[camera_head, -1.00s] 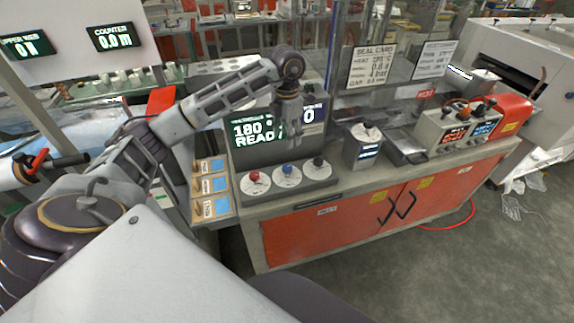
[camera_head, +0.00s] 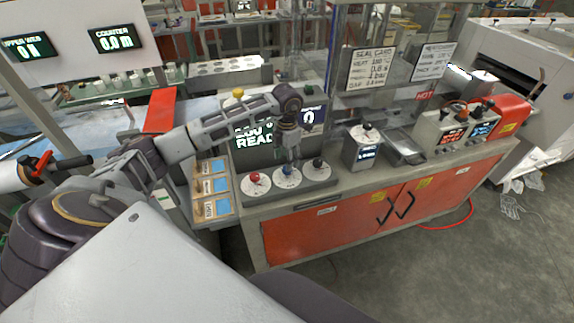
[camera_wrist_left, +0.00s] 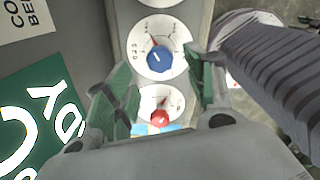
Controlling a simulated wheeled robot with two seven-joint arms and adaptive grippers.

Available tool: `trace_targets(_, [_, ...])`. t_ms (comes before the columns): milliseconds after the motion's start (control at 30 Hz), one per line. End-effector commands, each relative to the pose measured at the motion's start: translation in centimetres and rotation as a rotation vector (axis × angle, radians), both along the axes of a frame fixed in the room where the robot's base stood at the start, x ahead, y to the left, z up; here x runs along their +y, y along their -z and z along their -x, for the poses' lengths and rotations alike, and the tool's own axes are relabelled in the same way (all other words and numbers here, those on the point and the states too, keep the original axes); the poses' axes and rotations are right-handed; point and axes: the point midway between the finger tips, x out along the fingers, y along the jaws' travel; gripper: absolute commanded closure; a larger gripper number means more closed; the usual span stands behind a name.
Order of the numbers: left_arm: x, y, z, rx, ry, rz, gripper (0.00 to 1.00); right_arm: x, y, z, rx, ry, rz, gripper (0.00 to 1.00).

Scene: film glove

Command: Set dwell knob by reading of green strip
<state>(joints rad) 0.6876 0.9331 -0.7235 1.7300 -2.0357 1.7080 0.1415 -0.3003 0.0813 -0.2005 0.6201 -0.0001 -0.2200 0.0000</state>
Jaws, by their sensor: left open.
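Three round white dials sit in a row on a grey panel, with a red knob (camera_head: 254,177), a blue knob (camera_head: 287,170) and a black knob (camera_head: 318,163). I cannot read which one is dwell. The wrist view shows the blue knob (camera_wrist_left: 160,60) and the red knob (camera_wrist_left: 160,119) on their dials. My left gripper (camera_head: 291,156) points down just above the blue knob. Its two fingers (camera_wrist_left: 156,85) are open and empty, apart from the knob. I cannot make out a green strip. My right gripper is not in view.
A green-lit display (camera_head: 254,140) stands behind the dials, partly hidden by my left arm. Several blue-labelled cards (camera_head: 214,186) lie left of the panel. A metal box with a black knob (camera_head: 363,150) and a tray (camera_head: 406,146) stand to the right.

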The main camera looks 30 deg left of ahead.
Motion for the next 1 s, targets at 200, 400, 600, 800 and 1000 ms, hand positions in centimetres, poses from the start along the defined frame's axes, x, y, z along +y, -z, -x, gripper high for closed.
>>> trace_targets(200, [0.0,2.7,0.1,0.002,0.0,0.0,0.46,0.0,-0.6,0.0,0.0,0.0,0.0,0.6])
trace_targets(400, [-0.1,4.2,0.0,0.001,0.001,0.001,0.46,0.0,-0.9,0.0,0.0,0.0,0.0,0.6])
trace_targets(600, [0.0,4.6,0.0,0.001,0.001,0.0,0.46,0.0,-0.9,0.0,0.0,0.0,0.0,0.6])
trace_targets(800, [0.0,4.6,0.0,0.001,0.001,0.0,0.46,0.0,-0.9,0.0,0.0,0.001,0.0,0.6])
trace_targets(1000, [0.0,4.6,0.0,0.0,0.001,0.0,0.71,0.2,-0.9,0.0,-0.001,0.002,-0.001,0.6])
